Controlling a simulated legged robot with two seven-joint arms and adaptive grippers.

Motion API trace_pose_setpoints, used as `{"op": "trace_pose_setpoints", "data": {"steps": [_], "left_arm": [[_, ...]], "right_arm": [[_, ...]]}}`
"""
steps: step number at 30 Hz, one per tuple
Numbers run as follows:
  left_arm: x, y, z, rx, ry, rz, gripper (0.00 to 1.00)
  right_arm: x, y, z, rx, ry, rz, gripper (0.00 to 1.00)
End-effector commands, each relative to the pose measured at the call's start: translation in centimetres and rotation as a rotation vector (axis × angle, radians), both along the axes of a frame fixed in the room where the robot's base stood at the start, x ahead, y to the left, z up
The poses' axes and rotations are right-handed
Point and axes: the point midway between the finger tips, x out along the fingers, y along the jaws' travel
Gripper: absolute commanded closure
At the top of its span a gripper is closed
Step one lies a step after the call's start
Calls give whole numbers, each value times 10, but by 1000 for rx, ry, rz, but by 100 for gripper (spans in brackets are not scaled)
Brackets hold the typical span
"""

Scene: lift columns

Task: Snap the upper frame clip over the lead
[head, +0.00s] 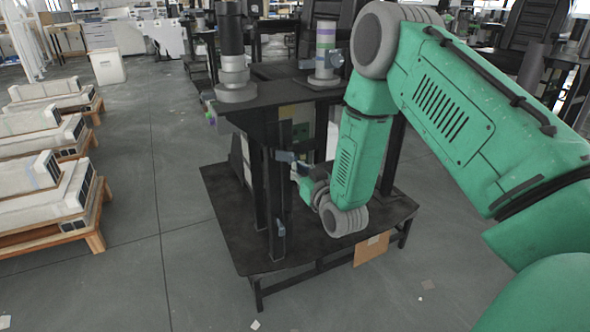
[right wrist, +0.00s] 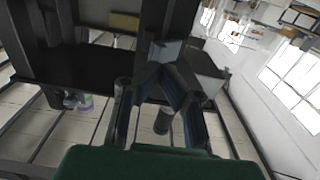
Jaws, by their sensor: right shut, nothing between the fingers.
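The upper frame clip (head: 286,156) is a small blue-grey piece on the dark upright of the black frame. A similar lower clip (head: 281,229) sits further down the same upright. My right gripper (head: 297,170) is just right of the upper clip, partly hidden behind my arm's wrist. In the right wrist view, its fingers (right wrist: 162,76) are shut and empty, close to a blue-grey block (right wrist: 166,50) that looks like the upper clip. I cannot tell whether they touch. I cannot make out the lead against the dark frame. My left gripper is not in view.
The black frame (head: 240,238) has a low platform and a top shelf carrying grey cylinders (head: 235,78). A brown card (head: 371,249) hangs at its front edge. Wooden pallets with pale units (head: 45,190) stand at left. The floor between is clear.

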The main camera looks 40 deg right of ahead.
Motion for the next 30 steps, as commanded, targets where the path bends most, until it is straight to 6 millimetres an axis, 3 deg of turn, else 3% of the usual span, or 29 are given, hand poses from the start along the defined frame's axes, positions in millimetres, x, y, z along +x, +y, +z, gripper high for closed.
{"op": "trace_pose_setpoints", "data": {"steps": [30], "left_arm": [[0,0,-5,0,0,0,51]], "right_arm": [[24,-5,0,-1,-1,1,100]]}}
